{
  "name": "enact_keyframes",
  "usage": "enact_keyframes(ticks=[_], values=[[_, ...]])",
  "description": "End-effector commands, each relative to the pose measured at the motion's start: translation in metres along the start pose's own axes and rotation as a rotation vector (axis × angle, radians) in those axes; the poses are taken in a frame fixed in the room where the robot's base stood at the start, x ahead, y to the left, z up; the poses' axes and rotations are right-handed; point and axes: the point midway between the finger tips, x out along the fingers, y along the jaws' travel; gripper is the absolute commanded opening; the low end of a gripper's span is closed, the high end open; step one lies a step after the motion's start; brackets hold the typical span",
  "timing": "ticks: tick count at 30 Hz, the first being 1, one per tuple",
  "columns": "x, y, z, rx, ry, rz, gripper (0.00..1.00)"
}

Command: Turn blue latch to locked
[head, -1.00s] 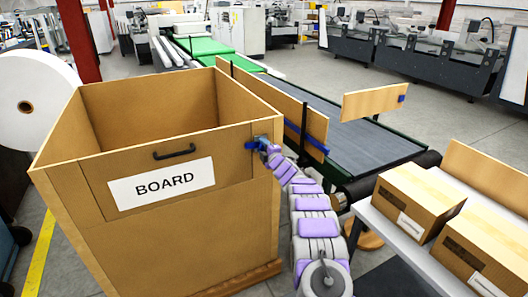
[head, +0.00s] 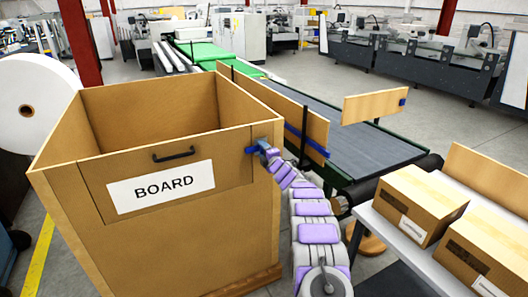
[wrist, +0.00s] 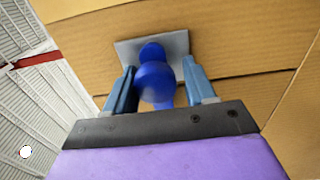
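The blue latch (head: 252,149) is on the upper right of the front face of the brown BOARD box, beside the drop panel's edge. In the wrist view the latch (wrist: 155,80) is a rounded blue knob on a grey plate (wrist: 182,44). My gripper (head: 266,148) is at the latch. In the wrist view my gripper's (wrist: 162,85) two blue-grey fingers stand on either side of the knob.
The BOARD box (head: 228,219) has an open top and a black handle (head: 174,152) on its front panel. A conveyor (head: 350,143) with wooden side boards runs behind my arm. Cartons (head: 417,203) sit on a table at the right. A white roll (head: 36,108) stands at the left.

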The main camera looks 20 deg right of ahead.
Motion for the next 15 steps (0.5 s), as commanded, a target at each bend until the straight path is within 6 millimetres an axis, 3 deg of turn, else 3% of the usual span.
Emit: enact_keyframes(ticks=[4, 15], values=[[0.0006, 0.0004, -0.0024, 0.0, 0.004, 0.001, 0.66], [-0.0037, 0.0012, 0.0019, 0.003, 0.002, 0.002, 0.66]])
